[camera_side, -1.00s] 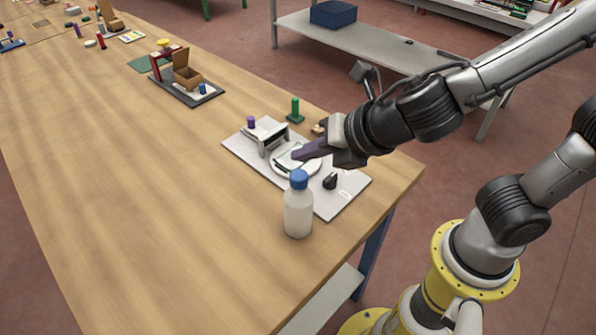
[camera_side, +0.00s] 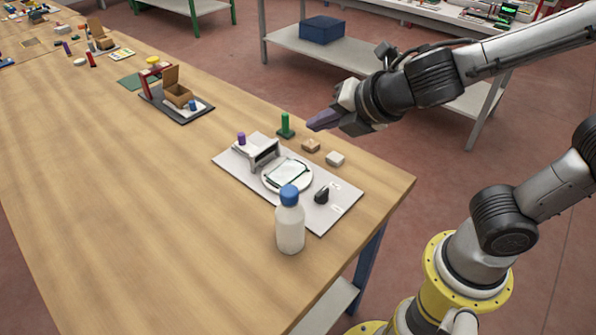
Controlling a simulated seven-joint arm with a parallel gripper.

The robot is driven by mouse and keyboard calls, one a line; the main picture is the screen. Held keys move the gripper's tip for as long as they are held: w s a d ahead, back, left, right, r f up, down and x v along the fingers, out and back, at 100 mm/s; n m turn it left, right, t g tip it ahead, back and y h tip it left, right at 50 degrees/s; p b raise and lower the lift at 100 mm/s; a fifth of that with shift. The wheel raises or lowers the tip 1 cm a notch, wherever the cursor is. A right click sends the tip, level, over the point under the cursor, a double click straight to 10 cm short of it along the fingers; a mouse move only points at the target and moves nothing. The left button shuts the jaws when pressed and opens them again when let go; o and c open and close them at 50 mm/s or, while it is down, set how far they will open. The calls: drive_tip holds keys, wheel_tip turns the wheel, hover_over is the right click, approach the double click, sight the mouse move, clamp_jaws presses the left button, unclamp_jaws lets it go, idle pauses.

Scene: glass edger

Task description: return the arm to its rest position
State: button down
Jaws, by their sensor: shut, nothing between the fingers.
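My gripper (camera_side: 315,125) has dark purple fingers, shut with nothing between them. It is raised above the back right part of the wooden table, clear of the glass edger. The edger's pale base plate (camera_side: 228,160) lies on the table below and to the left of it. On the plate are a grey bracket (camera_side: 264,154), a round white disc (camera_side: 301,186) with a square glass piece (camera_side: 287,173) on it, and a black knob (camera_side: 321,195). A purple peg (camera_side: 241,138) stands at the plate's left end.
A white bottle with a blue cap (camera_side: 290,225) stands at the plate's front edge. A green post (camera_side: 285,127), a tan block (camera_side: 311,146) and a whitish block (camera_side: 335,159) sit behind the plate. The table (camera_side: 130,220) is bare at front left.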

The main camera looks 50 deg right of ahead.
drive_tip(key=s+d+r+m+g+h, duration=0.2)
drive_tip(key=s+d+m, duration=0.5)
drive_tip(key=d+m, duration=0.5)
drive_tip(key=s+a+f+m+g+y, duration=0.2)
drive_tip(key=s+m, duration=0.6)
drive_tip(key=m, duration=0.4)
drive_tip(key=shift+s+a+f+y, duration=0.15)
drive_tip(key=shift+a+f+y, duration=0.25)
drive_tip(key=shift+a+f, duration=0.35)
